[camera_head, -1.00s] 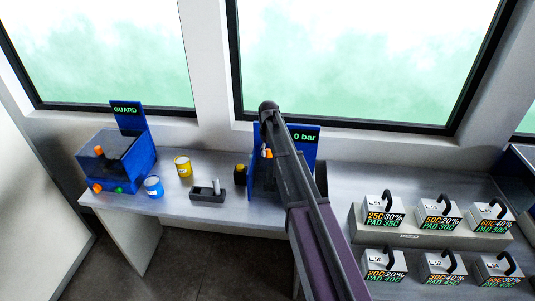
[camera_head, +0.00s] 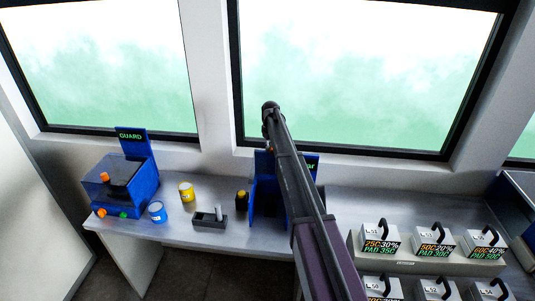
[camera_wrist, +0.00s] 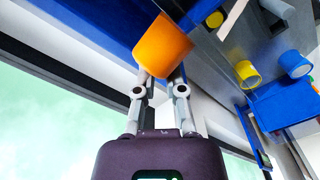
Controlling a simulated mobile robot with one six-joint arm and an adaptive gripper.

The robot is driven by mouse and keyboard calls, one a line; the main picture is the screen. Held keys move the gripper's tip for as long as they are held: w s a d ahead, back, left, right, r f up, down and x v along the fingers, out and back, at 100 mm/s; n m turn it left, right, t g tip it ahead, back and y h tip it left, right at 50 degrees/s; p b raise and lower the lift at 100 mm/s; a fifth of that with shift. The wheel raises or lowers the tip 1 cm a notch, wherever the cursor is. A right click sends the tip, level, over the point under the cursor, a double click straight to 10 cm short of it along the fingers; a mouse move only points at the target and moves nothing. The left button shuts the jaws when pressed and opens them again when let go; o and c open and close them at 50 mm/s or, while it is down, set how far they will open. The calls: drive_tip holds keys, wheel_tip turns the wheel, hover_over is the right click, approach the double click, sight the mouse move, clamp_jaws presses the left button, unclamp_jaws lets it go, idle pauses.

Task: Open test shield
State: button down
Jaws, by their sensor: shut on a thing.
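The blue test station (camera_head: 262,199) with its lit pressure display (camera_head: 312,164) stands on the bench, mostly behind my arm in the head view. In the wrist view, my gripper (camera_wrist: 163,76) is shut on an orange handle (camera_wrist: 162,45). A long blue part (camera_wrist: 95,22) runs beside the handle. I cannot make out the shield's outline or how far open it stands. In the head view my gripper is hidden behind my arm, and only a sliver of orange shows beside it.
A blue GUARD machine (camera_head: 145,180) stands at the bench's left end. A blue can (camera_head: 157,212), a yellow can (camera_head: 186,192) and a dark holder (camera_head: 210,220) stand between it and the station. Several handled blocks (camera_head: 436,239) stand at the right. Bare bench (camera_head: 345,200) shows right of the station.

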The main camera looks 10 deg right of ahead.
drive_tip(key=shift+w+d+f, duration=0.15)
drive_tip(key=shift+w+d, duration=1.15)
drive_tip(key=shift+w, duration=0.1)
drive_tip(key=shift+c, duration=1.5)
unclamp_jaws()
drive_tip(key=shift+w+d+f, duration=0.1)
drive_tip(key=shift+d+f, duration=0.05)
drive_tip(key=shift+d, duration=0.2)
drive_tip(key=shift+a, duration=0.1)
drive_tip(key=shift+r, duration=0.2)
